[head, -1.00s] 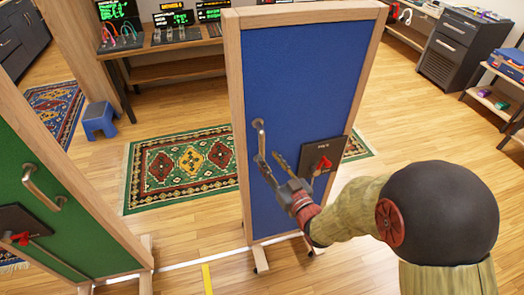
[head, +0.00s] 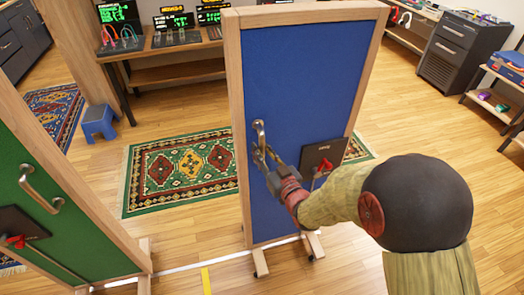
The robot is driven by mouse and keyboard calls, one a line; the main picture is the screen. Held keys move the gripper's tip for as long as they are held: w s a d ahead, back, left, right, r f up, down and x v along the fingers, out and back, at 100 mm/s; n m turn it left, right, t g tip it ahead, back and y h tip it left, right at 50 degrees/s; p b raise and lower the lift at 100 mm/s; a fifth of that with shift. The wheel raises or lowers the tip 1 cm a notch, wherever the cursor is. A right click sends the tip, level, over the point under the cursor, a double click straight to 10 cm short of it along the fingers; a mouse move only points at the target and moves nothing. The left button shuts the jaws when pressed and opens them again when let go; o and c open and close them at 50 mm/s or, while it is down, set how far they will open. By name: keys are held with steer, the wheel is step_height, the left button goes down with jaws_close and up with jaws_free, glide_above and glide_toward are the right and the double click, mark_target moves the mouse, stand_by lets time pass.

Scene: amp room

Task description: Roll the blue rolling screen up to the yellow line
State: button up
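The blue rolling screen (head: 300,90) stands upright in a wooden frame on casters, right of centre. It has a metal bar handle (head: 259,134) near its left edge and a dark plate with a red lever (head: 322,158) on its right. My gripper (head: 264,157) is at the lower part of the bar handle, with its fingers close to or around it. The fingers overlap the handle, so I cannot tell whether they are shut on it. A short yellow line (head: 206,281) lies on the floor left of the screen's foot.
A green screen (head: 60,170) with its own handle and red lever stands at left. A white floor line (head: 190,267) runs between the two screens. A patterned rug (head: 180,172) and blue stool (head: 98,122) lie behind. Wooden floor is open at right.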

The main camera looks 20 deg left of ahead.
jaws_close()
stand_by(0.4)
